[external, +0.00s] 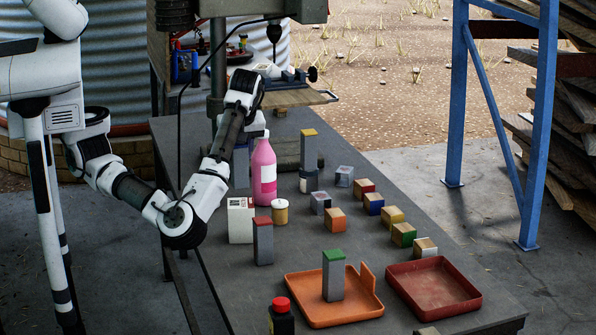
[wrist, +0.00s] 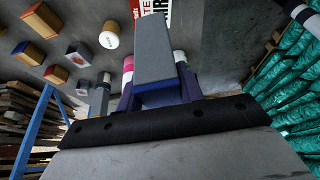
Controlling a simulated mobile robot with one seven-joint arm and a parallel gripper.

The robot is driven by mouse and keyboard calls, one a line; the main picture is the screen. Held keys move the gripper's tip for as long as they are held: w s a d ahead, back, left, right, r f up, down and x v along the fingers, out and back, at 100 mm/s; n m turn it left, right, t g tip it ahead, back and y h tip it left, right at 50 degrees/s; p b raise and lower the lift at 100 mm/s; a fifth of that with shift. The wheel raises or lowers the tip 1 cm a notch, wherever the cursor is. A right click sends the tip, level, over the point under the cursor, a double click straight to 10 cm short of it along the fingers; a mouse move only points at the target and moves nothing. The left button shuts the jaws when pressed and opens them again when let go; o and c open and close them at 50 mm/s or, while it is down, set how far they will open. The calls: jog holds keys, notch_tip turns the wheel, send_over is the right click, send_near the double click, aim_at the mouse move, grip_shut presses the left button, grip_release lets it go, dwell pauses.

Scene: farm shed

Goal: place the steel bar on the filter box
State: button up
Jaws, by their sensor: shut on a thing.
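My gripper (external: 246,138) is shut on a grey steel bar with a blue end. The steel bar (external: 241,168) hangs roughly upright below it, left of the pink bottle. In the wrist view the steel bar (wrist: 155,50) points away from my gripper, its blue end near the palm. The filter box (external: 239,219) is a white box standing at the table's left edge, nearer the camera than the bar. Its red and white label side (wrist: 150,9) shows partly in the wrist view, beyond the bar and partly hidden by it. I cannot tell the exact gap between them.
A red-topped bar (external: 263,241) stands in front of the box. Several small blocks stand to the right. An orange tray (external: 306,312) holds a green-topped bar; a red tray (external: 433,287) lies beside it.

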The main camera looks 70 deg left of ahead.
aim_at(239, 167)
jog(key=shift+f, duration=2.15)
jog(key=shift+f, duration=0.1)
jog(key=o, duration=1.2)
jog(key=shift+f, duration=0.1)
jog(key=shift+c, duration=0.2)
jog(key=v, duration=1.2)
